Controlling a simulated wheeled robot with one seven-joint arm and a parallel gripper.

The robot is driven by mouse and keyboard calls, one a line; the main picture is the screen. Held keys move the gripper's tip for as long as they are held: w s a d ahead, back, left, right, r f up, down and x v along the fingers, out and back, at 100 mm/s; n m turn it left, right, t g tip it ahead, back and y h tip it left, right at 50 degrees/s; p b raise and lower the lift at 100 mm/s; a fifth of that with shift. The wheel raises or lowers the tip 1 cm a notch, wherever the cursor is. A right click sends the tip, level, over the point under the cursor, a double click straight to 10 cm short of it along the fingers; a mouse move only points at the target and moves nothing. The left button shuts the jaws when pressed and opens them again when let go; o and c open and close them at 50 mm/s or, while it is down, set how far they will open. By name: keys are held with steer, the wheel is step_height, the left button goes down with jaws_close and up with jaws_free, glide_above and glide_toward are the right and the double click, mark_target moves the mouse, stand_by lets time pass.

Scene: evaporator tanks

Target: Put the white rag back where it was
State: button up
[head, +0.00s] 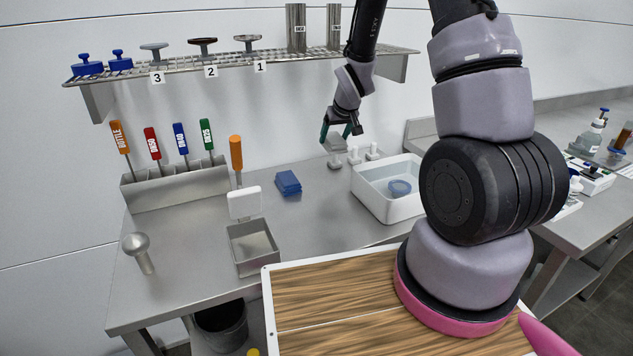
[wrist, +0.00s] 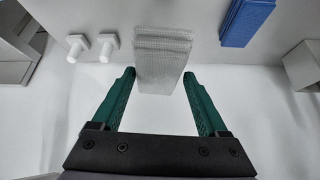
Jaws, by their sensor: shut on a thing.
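The white rag (wrist: 163,58), a folded light grey-white stack, is between the fingertips of my gripper (wrist: 157,77) in the wrist view. My gripper is shut on it, with one green finger on each side. In the head view my gripper (head: 341,130) is at the back of the counter, left of the sink. The rag (head: 335,144) shows there as a small pale patch below the fingers, partly hidden. I cannot tell whether its lower edge touches anything.
A folded blue rag (head: 288,183) lies on the steel counter (head: 190,240), left of my gripper. A white sink (head: 385,200) with white taps (head: 373,152) is to the right. A shelf (head: 225,62) hangs above. A tool holder (head: 180,187) and a metal box (head: 253,247) stand left.

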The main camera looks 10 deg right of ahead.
steer(key=shift+n+y, duration=0.4)
steer(key=shift+n, duration=0.3)
steer(key=a+f, duration=0.6)
steer(key=f, duration=0.1)
steer(key=shift+w, duration=0.35)
steer(key=shift+f, duration=2.4)
